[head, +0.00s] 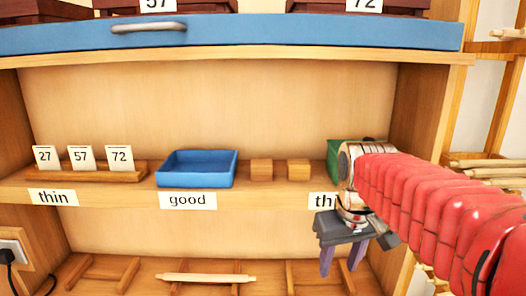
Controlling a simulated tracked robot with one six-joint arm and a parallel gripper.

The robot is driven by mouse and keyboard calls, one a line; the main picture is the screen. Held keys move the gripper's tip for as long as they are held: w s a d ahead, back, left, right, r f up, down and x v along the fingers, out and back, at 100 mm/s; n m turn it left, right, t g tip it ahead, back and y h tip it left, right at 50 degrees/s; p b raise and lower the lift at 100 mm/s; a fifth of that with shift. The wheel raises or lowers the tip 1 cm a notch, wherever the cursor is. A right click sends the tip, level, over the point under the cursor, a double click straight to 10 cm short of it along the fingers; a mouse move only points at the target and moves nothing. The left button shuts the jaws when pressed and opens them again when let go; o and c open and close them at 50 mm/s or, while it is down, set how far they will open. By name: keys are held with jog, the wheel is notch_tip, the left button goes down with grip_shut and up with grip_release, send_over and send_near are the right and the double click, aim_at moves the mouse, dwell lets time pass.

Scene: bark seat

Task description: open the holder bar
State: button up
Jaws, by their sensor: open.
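A long blue bar (300,36) runs across the top of the cabinet, with a metal handle (148,27) left of its middle. I cannot tell for certain that this is the holder bar. It lies along the front of the upper shelf and looks level. My gripper (342,264) is at the lower right, in front of the middle shelf's right end, well below and to the right of the handle. Its purple fingers point down, are apart and hold nothing. My red arm comes in from the right and hides part of the shelf and its right label.
The middle shelf holds a card rack (95,172), a blue tray (197,168), two wooden blocks (298,170) and a partly hidden green box (333,160). Dark red boxes (214,7) stand behind the blue bar. Below, a pale rod (205,278) lies across wooden supports.

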jog(key=s+f+m+t, duration=0.1)
jog(key=s+f, duration=0.1)
jog(key=s, duration=0.5)
jog(key=s+f+m+t, duration=0.1)
jog(key=s+f+t, duration=0.1)
jog(key=s, duration=0.5)
jog(key=shift+s+a+f, duration=0.15)
jog(key=shift+s+f, duration=0.1)
jog(key=shift+f, duration=0.55)
